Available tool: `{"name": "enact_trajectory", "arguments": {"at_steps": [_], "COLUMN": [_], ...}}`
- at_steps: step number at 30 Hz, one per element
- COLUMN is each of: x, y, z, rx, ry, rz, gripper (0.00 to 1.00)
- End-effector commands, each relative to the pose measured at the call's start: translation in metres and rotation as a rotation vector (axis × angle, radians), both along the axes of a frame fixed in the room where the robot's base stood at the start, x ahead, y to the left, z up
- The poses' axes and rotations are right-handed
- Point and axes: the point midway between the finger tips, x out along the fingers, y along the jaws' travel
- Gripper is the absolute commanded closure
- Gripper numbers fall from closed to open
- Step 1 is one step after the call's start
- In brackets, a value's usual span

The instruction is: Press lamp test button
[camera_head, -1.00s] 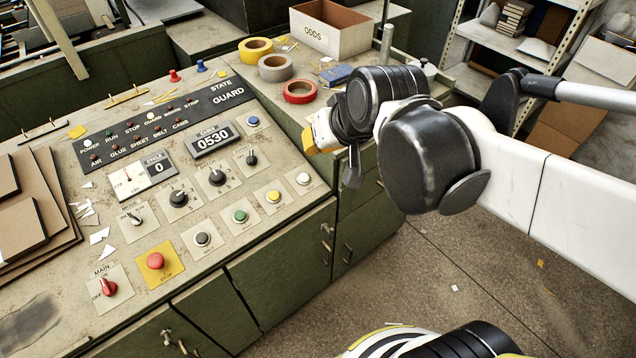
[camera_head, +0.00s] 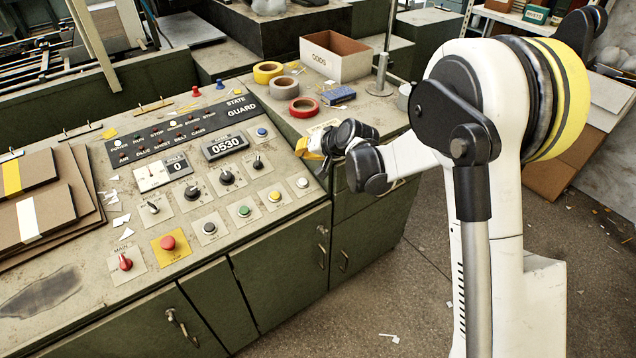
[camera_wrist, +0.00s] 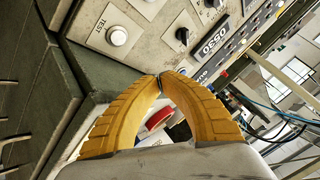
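The lamp test button is a round white button on a pale square plate marked TEST in the wrist view (camera_wrist: 117,36). In the head view a white button (camera_head: 302,183) sits at the right end of the panel's lowest button row. My gripper (camera_head: 303,147) hovers near the panel's right edge, beyond that button. In the wrist view its yellow fingers (camera_wrist: 161,77) meet at the tips, with nothing held between them. The button is up and left of the fingertips there, apart from them and in plain sight.
The sloped panel also has yellow (camera_head: 275,196), green (camera_head: 244,211) and blue (camera_head: 262,132) buttons, a red stop button (camera_head: 168,242) and several knobs. Tape rolls, including a red one (camera_head: 303,107), and an ODDS box (camera_head: 336,57) lie behind my gripper. Open floor lies in front.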

Motion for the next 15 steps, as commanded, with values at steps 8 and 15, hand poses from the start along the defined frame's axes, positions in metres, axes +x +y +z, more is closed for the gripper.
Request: {"name": "enact_trajectory", "arguments": {"at_steps": [8,15], "x": [0.0086,0.0084], "y": [0.0098,0.0093], "z": [-0.0157,-0.0154], "rx": [0.023,0.023], "ry": [-0.001,-0.001], "rz": [0.004,0.004], "gripper": [1.00,1.00]}}
